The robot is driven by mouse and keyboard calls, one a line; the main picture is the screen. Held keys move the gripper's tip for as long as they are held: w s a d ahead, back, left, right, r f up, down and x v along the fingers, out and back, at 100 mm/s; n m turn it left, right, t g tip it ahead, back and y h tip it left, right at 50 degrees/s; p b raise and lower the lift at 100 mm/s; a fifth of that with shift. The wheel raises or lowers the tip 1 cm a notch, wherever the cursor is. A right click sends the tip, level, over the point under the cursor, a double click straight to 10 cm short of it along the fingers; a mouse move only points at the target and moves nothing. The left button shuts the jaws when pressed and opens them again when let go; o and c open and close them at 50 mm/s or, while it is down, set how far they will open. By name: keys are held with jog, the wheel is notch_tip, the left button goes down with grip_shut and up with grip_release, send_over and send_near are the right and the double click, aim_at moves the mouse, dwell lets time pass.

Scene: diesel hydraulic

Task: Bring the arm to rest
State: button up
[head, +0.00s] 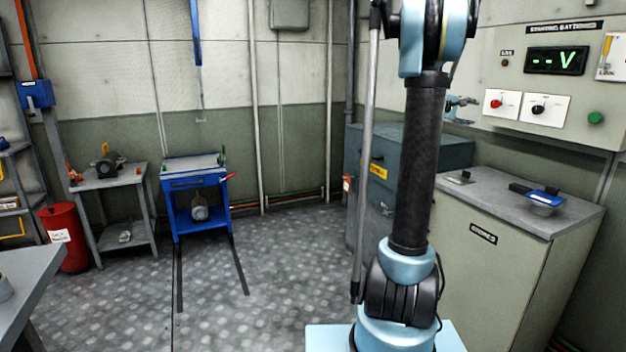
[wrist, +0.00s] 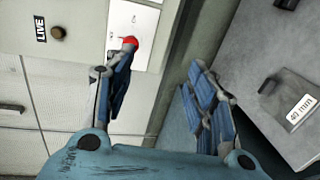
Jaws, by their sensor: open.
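My arm (head: 417,170) stands upright in the right half of the head view, bent at the top. My gripper (head: 462,107) shows small beside the arm, partly hidden by it, above the pale cabinet. In the wrist view my gripper (wrist: 165,75) has its two blue fingers spread wide, with nothing between them. The left finger overlaps the view of a red knob (wrist: 130,41) on a white plate; I cannot tell any contact.
A wall panel (head: 560,150) with a display and knobs is at the right. Below it a pale cabinet (head: 500,255) carries a blue-and-black device (head: 543,197). A grey cabinet (head: 440,155) stands behind the arm. A blue cart (head: 197,195) is left; floor between is clear.

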jog(key=s+a+f+m+g+y, duration=0.1)
jog(key=s+a+f+y, duration=0.4)
jog(key=s+a+f, duration=0.6)
jog(key=s+a+f+m+g+y, duration=0.1)
jog(key=s+a+f+y, duration=0.4)
jog(key=s+a+f, duration=0.6)
jog(key=s+a+f+m+g+y, duration=0.1)
jog(key=s+a+f+y, duration=0.3)
jog(key=s+a+f, duration=0.7)
jog(key=s+a+m, duration=0.1)
jog(key=s+a, duration=0.8)
jog(key=s, duration=0.1)
jog(key=shift+s+f+g+y, duration=0.3)
jog(key=shift+s+g+y, duration=0.05)
jog(key=shift+g+y, duration=0.05)
jog(key=c, duration=0.4)
jog(key=shift+d, duration=0.2)
